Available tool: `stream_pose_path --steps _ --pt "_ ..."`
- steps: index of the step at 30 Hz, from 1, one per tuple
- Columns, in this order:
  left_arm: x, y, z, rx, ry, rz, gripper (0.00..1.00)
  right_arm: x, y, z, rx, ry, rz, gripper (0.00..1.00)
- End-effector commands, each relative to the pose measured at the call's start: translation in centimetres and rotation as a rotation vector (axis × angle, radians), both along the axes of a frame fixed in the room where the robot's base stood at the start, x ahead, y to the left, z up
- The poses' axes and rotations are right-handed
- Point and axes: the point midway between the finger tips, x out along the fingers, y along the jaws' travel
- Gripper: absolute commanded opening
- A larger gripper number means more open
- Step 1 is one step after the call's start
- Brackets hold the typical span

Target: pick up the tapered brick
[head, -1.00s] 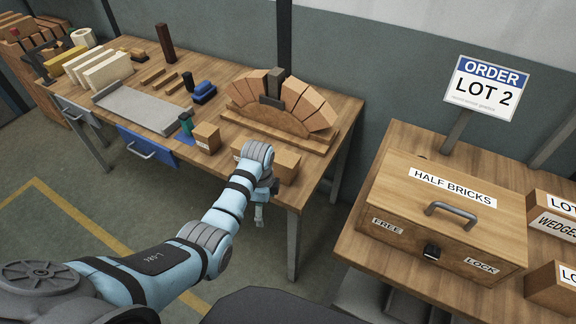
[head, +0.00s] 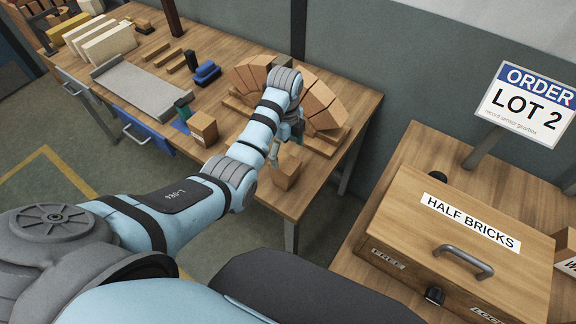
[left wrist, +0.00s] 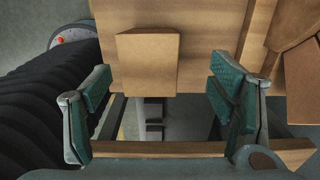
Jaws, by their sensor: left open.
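A tan brick (head: 287,172) stands on the near right part of the wooden workbench (head: 330,190), in front of the arch. In the left wrist view the brick (left wrist: 148,62) shows ahead of the gap between my fingers, its end face slightly wider on one side. My left gripper (head: 284,146) is over the bench beside and above this brick. In the left wrist view the gripper's green-padded fingers (left wrist: 162,92) are spread wide with nothing held between them. My left wrist hides part of the arch of wedge bricks (head: 324,95). My right gripper is out of view.
A labelled brick (head: 203,127) stands left of the gripper. A half-bricks box (head: 450,235) and order sign (head: 528,102) stand on the right table. A floor gap separates the tables.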

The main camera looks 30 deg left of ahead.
Motion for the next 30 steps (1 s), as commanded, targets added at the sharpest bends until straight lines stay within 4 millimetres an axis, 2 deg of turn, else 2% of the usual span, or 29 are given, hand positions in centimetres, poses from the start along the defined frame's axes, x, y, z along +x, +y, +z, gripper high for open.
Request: stream_pose_path --steps 1,3,7,15,18,23,30 --pt "0.0 -0.1 -1.6 0.0 0.004 -0.001 0.77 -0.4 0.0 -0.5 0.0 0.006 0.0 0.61" --pt "0.0 -0.2 -3.4 -0.001 0.003 -0.002 0.77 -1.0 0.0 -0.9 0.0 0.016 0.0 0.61" --pt "0.0 -0.1 -5.2 0.0 0.001 -0.001 0.77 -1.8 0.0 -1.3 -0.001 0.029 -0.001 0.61" --pt "-0.9 -0.3 -9.9 0.0 0.001 0.002 0.77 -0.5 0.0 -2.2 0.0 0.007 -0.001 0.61" --pt "-0.9 -0.2 -10.5 0.0 0.0 0.002 0.77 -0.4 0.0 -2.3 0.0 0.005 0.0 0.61" --pt "-0.9 -0.2 -10.3 0.0 -0.001 0.003 0.77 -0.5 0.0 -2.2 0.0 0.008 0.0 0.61" --pt "-0.9 -0.2 -10.3 0.0 0.0 0.003 0.38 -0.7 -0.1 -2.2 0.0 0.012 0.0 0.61"
